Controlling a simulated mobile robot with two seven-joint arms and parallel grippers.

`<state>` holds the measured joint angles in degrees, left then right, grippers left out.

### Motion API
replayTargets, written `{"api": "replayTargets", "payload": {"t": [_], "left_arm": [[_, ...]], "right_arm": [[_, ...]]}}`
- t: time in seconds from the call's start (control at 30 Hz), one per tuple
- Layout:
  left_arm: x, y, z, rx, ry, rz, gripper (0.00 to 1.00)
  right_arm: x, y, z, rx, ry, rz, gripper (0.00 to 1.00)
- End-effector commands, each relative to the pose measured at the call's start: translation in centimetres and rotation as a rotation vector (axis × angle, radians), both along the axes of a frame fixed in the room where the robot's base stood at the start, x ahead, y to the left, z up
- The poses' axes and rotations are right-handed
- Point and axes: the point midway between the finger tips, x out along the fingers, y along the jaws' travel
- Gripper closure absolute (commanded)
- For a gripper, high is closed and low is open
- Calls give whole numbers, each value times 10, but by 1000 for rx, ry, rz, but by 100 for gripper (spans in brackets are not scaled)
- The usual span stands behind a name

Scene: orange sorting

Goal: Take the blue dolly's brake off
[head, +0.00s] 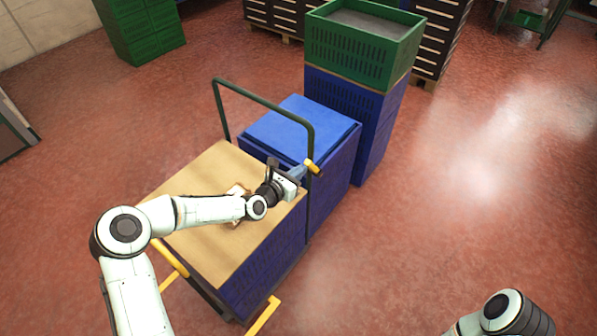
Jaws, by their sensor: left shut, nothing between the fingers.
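The dolly has a dark green upright handle frame (268,103) and is loaded with blue crates (265,265). A tan board (190,238) covers the near stack. A short yellow piece (313,167) sits at the frame's right post; I cannot tell whether it is the brake lever. My left gripper (300,172) is shut and empty, just left of the yellow piece. I cannot tell whether they touch. My left arm reaches over the board. My right arm shows at the bottom right, but its gripper is out of view. The dolly's wheels are hidden.
A blue-topped crate stack (298,125) stands behind the frame, with a green crate (362,35) on a taller blue stack beyond. Yellow bars (263,316) stick out low at the near end. Green crates (140,30) stand far left. Red floor on the right is clear.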

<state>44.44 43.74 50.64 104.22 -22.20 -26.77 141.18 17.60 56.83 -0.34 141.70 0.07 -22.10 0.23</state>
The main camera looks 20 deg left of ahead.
Motion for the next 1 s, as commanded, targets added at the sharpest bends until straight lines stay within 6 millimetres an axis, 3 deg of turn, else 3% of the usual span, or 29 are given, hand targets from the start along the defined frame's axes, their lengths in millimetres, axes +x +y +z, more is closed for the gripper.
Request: {"api": "replayTargets", "payload": {"t": [0.47,0.7,1.0], "left_arm": [[16,-7,21,50,128,-3,100],[34,-13,33,94,255,-3,100],[63,-24,42,92,253,-2,100]], "right_arm": [[12,0,37,0,-15,0,11],[25,0,65,0,-29,1,11],[34,0,80,0,-39,0,11]]}}
